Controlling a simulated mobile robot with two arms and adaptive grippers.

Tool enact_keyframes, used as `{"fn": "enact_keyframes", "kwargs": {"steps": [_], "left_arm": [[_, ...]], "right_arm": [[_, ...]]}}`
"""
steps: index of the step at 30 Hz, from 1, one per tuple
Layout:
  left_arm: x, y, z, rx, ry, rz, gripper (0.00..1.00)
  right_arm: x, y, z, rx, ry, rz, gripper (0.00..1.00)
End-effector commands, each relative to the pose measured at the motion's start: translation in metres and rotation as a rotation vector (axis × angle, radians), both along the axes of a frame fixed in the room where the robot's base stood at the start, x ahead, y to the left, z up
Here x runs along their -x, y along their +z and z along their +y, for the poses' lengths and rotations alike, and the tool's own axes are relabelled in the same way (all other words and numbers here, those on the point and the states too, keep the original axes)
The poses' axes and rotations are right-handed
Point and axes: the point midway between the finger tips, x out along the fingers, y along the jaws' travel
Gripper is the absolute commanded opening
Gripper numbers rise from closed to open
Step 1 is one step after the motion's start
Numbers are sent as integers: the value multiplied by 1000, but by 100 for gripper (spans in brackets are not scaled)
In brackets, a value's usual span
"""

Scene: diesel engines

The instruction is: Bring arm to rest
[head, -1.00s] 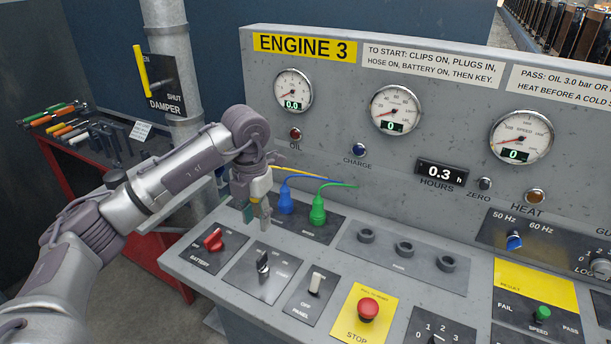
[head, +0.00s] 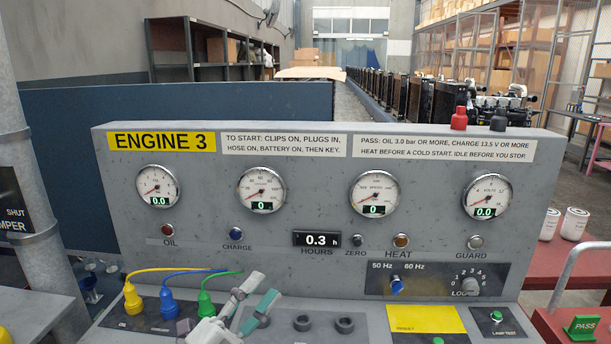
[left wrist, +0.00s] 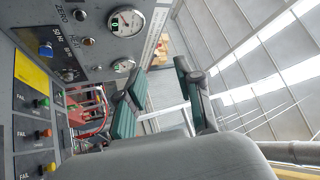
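My left gripper (head: 262,289) is low in the head view, in front of the Engine 3 panel (head: 330,218) and just right of the plugs. Its two green-padded fingers stand apart with nothing between them. The left wrist view also shows the gripper (left wrist: 160,72) open and empty, with the panel on its left side. A yellow plug (head: 133,299), a blue plug (head: 168,303) and a green plug (head: 205,303) stand in the console, with cables running to the panel. Most of my left arm is out of the head view. My right gripper is not in view.
Empty round sockets (head: 302,323) lie right of the gripper. A red terminal (head: 459,118) and a black one stand on the panel's top. At the right are white canisters (head: 574,223) and a green PASS block (head: 582,327). A damper pipe (head: 35,190) stands at the left.

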Motion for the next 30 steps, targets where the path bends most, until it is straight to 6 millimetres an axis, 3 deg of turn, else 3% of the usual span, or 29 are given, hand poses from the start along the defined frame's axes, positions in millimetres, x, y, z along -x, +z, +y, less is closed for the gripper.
{"fn": "enact_keyframes", "kwargs": {"steps": [2, 5, 8, 10, 13, 18, 28, 30], "left_arm": [[-6, -23, 36, 178, 164, 186, 35], [-3, -72, 82, 351, 368, 451, 35], [21, -136, 116, 470, 551, 744, 35], [48, -179, 131, 520, 654, 943, 35], [90, -226, 141, 555, 759, 1182, 35], [153, -271, 142, 564, 859, 1475, 35], [259, -309, 129, 519, 946, 1899, 35], [251, -329, 129, 512, 950, 1902, 35]], "right_arm": [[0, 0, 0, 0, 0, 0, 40], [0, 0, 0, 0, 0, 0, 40], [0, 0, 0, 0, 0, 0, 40], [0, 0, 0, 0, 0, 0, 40], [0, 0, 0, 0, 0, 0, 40], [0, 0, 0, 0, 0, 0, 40], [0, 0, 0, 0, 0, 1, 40], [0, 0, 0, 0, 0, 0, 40]]}}
